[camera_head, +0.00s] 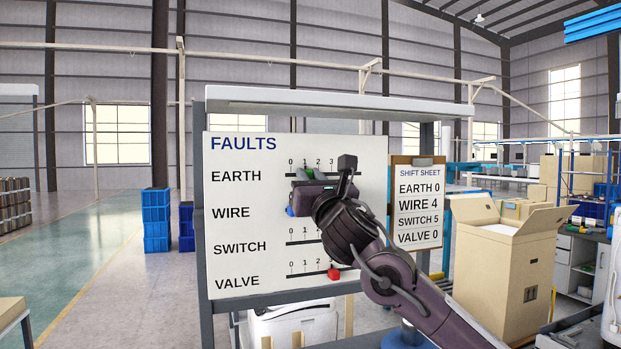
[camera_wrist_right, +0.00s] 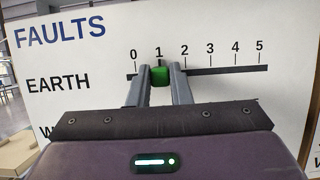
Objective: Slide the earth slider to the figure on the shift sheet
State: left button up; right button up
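The white FAULTS board (camera_head: 235,232) has scale rows for EARTH, WIRE, SWITCH and VALVE. The green earth slider (camera_wrist_right: 160,76) sits at 1 on the EARTH scale in the right wrist view; little of it shows in the head view. My right gripper (camera_wrist_right: 161,70) is at the slider, one finger on each side, and looks closed on it. In the head view my right gripper (camera_head: 312,180) covers part of the EARTH and WIRE rows. The shift sheet (camera_head: 419,205), right of the board, reads EARTH 0, WIRE 4, SWITCH 5, VALVE 0. My left gripper is out of view.
A blue slider (camera_head: 290,211) is at the left end of the WIRE row, just under my right gripper. A red slider (camera_head: 333,273) is on the VALVE row. My right arm hides the SWITCH slider. An open cardboard box (camera_head: 500,262) stands at the right.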

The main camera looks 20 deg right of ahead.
grip_shut()
jog(key=shift+a+f, duration=0.1)
